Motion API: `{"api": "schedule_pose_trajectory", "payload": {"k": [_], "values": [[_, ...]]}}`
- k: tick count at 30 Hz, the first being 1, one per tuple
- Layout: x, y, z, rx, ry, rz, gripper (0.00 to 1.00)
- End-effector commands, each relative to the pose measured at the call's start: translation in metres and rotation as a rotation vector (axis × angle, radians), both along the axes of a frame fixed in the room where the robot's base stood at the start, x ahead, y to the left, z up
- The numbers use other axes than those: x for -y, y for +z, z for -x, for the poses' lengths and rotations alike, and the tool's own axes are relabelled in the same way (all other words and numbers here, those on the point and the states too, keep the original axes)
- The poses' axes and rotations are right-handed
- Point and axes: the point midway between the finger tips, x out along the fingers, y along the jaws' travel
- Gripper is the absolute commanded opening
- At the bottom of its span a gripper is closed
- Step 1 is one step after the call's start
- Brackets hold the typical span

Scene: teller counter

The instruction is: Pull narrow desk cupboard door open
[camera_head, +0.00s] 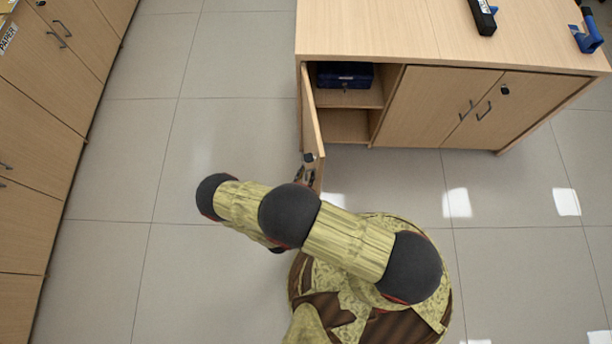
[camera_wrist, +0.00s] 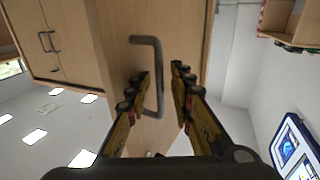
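The narrow desk cupboard door (camera_head: 311,120) stands swung well out from the left end of the desk. Its compartment (camera_head: 345,125) is exposed, with a dark blue box (camera_head: 344,76) on the upper shelf. In the wrist view the door's panel (camera_wrist: 125,25) fills the middle, and its grey bar handle (camera_wrist: 147,41) runs between the fingers of my gripper (camera_wrist: 159,80). The fingers are apart, one on each side of the handle, with a visible gap on the right. In the head view my arm hides most of my gripper near the door's outer edge.
The wide double-door cupboard (camera_head: 440,105) to the right is closed. The desk top (camera_head: 400,30) carries a black device (camera_head: 483,17) and a blue item (camera_head: 586,38). Wooden cabinets (camera_head: 35,90) line the left side. The tiled floor (camera_head: 150,170) between them and the door is clear.

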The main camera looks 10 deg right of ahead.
Motion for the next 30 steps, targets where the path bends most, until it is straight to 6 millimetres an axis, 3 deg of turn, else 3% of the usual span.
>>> {"api": "schedule_pose_trajectory", "payload": {"k": [10, 30], "values": [[-0.01, 0.001, 0.012, 0.002, 0.005, -0.003, 0.23], [-0.058, 0.0, 0.095, 0.001, 0.003, -0.001, 0.23]]}}
